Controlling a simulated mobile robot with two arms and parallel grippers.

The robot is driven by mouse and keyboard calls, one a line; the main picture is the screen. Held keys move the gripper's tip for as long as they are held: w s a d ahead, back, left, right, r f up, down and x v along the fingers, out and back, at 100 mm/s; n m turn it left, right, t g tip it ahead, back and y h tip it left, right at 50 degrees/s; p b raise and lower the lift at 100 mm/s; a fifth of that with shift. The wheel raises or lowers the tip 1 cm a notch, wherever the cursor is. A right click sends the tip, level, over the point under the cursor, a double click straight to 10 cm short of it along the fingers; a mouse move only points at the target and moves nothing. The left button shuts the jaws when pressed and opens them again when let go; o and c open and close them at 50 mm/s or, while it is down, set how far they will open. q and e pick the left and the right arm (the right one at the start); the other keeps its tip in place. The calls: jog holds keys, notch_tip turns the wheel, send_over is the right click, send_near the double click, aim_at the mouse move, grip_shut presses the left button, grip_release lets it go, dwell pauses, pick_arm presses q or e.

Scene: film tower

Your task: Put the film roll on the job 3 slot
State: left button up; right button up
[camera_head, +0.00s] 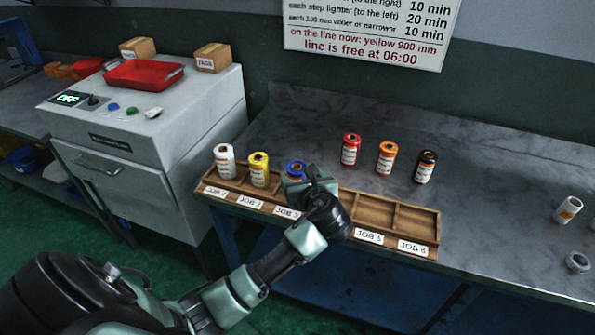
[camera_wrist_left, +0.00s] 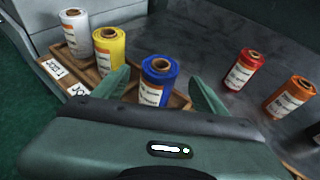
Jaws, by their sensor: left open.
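A blue film roll (camera_head: 295,167) stands upright in the wooden rack (camera_head: 347,232), behind the JOB 3 label (camera_head: 288,212). My left gripper (camera_head: 306,180) is open at this roll and hides its lower part. In the left wrist view the blue roll (camera_wrist_left: 157,84) shows between the two spread fingers (camera_wrist_left: 161,92), with a gap on each side. A white roll (camera_head: 225,160) and a yellow roll (camera_head: 259,169) stand in the first two slots. Red (camera_head: 350,149), orange (camera_head: 386,158) and black (camera_head: 426,167) rolls stand on the bench behind the rack. My right gripper is not in view.
The slots at JOB 5 (camera_head: 369,236) and JOB 6 (camera_head: 412,246) look empty. A mostly white roll (camera_head: 567,210) and a grey ring (camera_head: 577,262) are at the bench's right. A grey machine (camera_head: 150,150) with a red tray (camera_head: 143,73) stands left. The bench's middle right is clear.

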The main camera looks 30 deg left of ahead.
pick_arm(q)
jog(key=v, duration=0.6)
